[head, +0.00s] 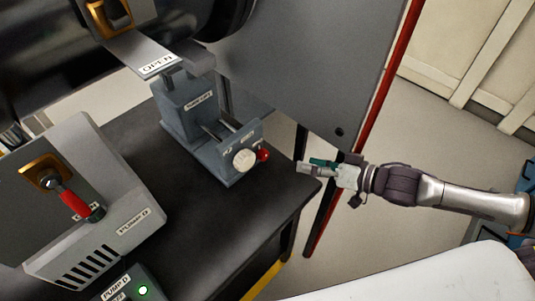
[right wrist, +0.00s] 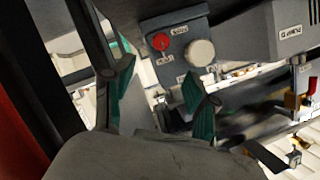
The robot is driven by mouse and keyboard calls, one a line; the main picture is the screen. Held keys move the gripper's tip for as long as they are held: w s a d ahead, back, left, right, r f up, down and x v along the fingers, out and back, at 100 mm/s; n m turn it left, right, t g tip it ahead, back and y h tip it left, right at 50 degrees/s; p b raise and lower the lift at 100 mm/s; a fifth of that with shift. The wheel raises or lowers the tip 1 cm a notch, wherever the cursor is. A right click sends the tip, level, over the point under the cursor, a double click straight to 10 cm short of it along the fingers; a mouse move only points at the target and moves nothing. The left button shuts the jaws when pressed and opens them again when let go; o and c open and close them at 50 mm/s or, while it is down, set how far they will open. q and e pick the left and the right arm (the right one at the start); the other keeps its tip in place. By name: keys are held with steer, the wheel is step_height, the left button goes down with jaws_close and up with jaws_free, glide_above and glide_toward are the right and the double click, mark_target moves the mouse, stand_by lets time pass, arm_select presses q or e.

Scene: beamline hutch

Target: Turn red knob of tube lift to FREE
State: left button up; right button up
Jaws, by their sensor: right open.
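The grey tube lift (head: 190,110) stands on the black bench. Its small red knob (head: 263,155) is on the front face, beside a larger white knob (head: 243,160). In the right wrist view the red knob (right wrist: 160,41) and the pale knob (right wrist: 200,53) sit on the grey panel with small labels that I cannot read. My right gripper (head: 308,167) is just right of the red knob, apart from it. In the wrist view its teal-padded fingers (right wrist: 163,90) are spread with nothing between them; the red knob lies beyond them. My left gripper is not in view.
A grey pump box (head: 95,225) with a red-handled valve (head: 74,203) stands at left. A controller with a green light (head: 143,290) is at the bottom. A large dark panel (head: 310,60) rises behind the lift.

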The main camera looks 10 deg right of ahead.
mark_target(267, 155)
steer(key=x, duration=1.3)
steer(key=shift+w+a, duration=0.1)
steer(key=shift+a, duration=0.15)
